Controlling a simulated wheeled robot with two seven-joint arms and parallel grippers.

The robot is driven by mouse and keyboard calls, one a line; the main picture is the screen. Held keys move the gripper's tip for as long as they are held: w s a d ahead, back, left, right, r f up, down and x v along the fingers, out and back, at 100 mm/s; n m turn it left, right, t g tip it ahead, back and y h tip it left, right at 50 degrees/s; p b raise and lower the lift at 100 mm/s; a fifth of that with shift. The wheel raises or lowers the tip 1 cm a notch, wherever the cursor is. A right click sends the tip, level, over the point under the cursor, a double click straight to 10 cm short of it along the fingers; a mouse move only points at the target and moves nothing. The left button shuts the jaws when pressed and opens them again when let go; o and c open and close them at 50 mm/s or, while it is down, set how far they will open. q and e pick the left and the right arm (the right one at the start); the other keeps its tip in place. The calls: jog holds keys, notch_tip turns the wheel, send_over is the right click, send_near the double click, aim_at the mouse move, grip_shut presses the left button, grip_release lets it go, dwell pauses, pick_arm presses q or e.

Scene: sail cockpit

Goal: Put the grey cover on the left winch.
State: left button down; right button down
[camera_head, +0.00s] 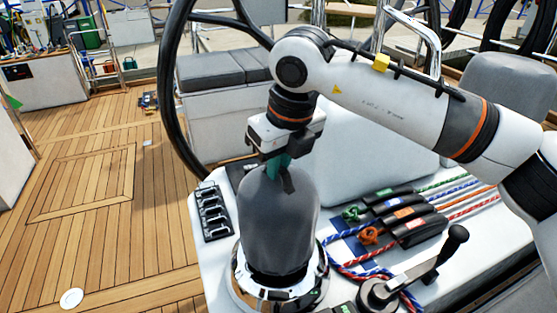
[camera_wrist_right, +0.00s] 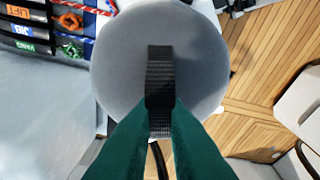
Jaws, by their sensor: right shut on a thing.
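The grey cover (camera_head: 278,222) is a domed cylinder with a black strap on top. It stands upright directly over the left winch (camera_head: 285,294) and hides its upper part. A dark band and the wide chrome base of the winch show below the cover's rim. I cannot tell whether the cover rests on the winch. My right gripper (camera_head: 279,170) is above the cover, shut on its strap. In the right wrist view the cover's round top (camera_wrist_right: 200,60) lies beyond the green fingers (camera_wrist_right: 160,112), which pinch the strap. My left gripper is not in view.
A winch handle (camera_head: 425,268) lies right of the winch. Rope clutches (camera_head: 405,212) with coloured ropes are behind it. A black switch panel (camera_head: 212,212) is on the left. The steering wheel (camera_head: 170,90) stands behind. The wooden deck (camera_head: 85,185) at left is mostly clear.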

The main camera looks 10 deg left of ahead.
jog(key=shift+f+b, duration=0.5)
jog(key=shift+f, duration=0.4)
jog(key=shift+d+f, duration=0.1)
jog(key=shift+d, duration=0.05)
jog(key=shift+s+d, duration=0.1)
jog(key=shift+d, duration=0.05)
